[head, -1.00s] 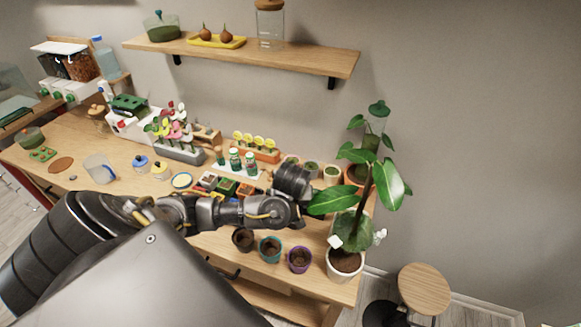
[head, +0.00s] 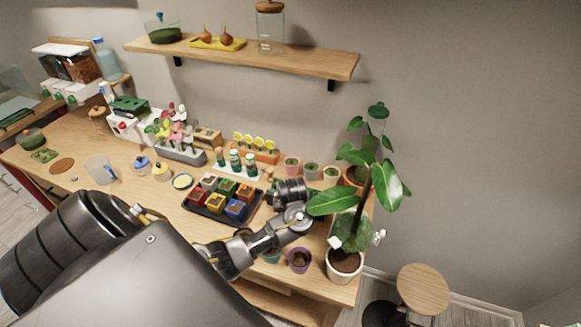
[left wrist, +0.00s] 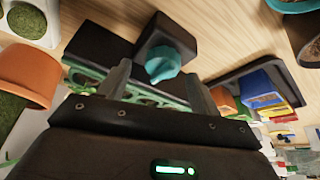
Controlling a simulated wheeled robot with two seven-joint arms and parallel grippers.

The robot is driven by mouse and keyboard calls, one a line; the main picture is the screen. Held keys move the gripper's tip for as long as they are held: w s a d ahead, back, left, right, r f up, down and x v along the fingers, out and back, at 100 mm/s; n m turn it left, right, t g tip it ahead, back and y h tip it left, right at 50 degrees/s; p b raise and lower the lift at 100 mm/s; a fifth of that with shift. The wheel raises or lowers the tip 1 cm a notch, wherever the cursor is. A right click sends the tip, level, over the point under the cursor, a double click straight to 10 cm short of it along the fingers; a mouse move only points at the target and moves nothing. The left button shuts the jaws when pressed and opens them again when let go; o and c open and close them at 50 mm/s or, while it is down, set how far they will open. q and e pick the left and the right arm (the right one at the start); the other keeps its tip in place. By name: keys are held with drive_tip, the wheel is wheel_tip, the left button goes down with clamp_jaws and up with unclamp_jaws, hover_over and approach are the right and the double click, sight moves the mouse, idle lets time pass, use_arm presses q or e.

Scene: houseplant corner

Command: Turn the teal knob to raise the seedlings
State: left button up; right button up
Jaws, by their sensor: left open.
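The teal knob (left wrist: 163,63) sits on a dark block in the left wrist view. My left gripper (left wrist: 158,76) is open, with one finger on each side of the knob in that view; I cannot tell whether either finger touches it. A dark box with a green lattice edge (left wrist: 92,72) lies beside the knob's block. In the head view my left gripper (head: 284,190) is at the table's right part, left of the big leafy plant, and the knob is hidden behind my arm. I cannot make out the seedlings. My right gripper is not in view.
A black tray (head: 219,216) of coloured blocks lies just left of my gripper. A potted plant (head: 343,262) stands at the table's right edge. A purple pot (head: 299,260) is near the front edge. Several small pots stand behind my gripper.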

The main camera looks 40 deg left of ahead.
use_arm(q)
drive_tip(key=shift+a+f, duration=0.2)
drive_tip(key=shift+f, duration=0.6)
drive_tip(key=c, duration=1)
drive_tip(key=shift+o, duration=0.2)
